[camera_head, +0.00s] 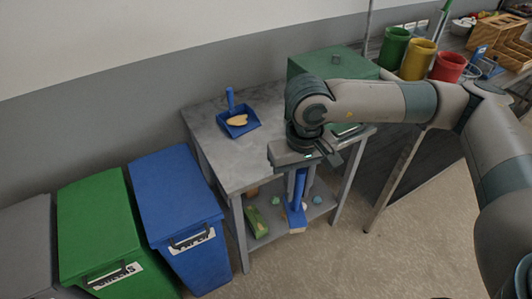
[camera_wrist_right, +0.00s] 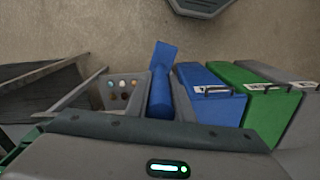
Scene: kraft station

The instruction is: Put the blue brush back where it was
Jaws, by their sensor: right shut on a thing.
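The blue brush (camera_head: 296,215) hangs below my right gripper (camera_head: 299,178), roughly upright, in front of the grey table's (camera_head: 222,165) front edge. The right gripper is shut on its upper part. My left gripper is not in view.
Blue (camera_head: 175,195) and green (camera_head: 98,225) bins stand left of the table. A green box (camera_head: 310,62) is at the table's back right, partly behind my right arm. The lower shelf (camera_head: 275,215) holds several small items. The table top's front left is clear.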

